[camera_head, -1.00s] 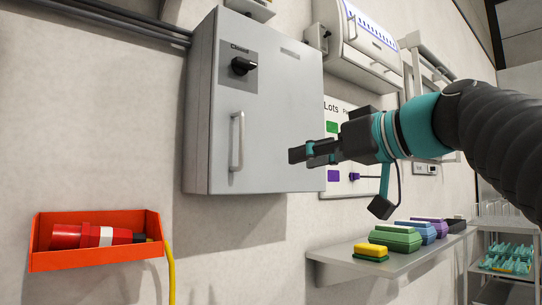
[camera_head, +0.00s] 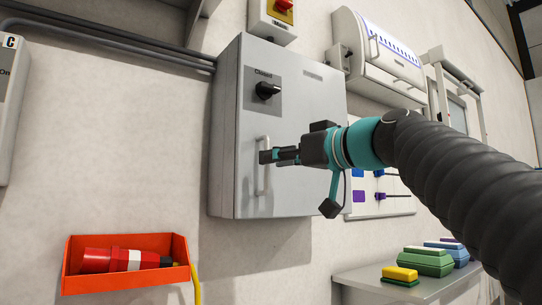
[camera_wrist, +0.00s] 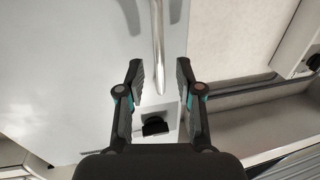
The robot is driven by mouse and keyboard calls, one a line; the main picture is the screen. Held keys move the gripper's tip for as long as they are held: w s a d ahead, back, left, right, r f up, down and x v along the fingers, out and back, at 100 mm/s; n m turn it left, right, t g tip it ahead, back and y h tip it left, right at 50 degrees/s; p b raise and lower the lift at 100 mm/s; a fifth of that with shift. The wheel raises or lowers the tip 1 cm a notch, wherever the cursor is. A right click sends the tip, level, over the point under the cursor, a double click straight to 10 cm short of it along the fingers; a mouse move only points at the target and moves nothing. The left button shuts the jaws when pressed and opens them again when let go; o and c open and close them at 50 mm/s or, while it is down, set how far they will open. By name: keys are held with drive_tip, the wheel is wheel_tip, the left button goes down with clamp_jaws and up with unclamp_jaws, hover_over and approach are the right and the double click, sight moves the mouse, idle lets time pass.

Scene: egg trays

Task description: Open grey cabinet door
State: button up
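The grey cabinet (camera_head: 300,125) hangs on the wall, and its door appears closed. A vertical bar handle (camera_head: 261,182) is on the left part of the door. A black rotary knob (camera_head: 267,90) sits above it on a plate marked "Closed". My gripper (camera_head: 266,157) is at the upper part of the handle and hides some of it. In the wrist view my gripper (camera_wrist: 158,70) is open, and the handle (camera_wrist: 158,40) shows between its two fingers. The knob also shows in the wrist view (camera_wrist: 154,125).
A red-orange bin (camera_head: 125,280) with a red plug is on the wall at lower left. A shelf (camera_head: 375,287) with coloured boxes (camera_head: 428,262) is at lower right. A red-and-yellow switch box (camera_head: 272,18) is above the cabinet. The wall left of the cabinet is mostly bare.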

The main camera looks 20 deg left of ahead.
sight(267, 185)
drive_tip(key=shift+x, duration=1.65)
clamp_jaws()
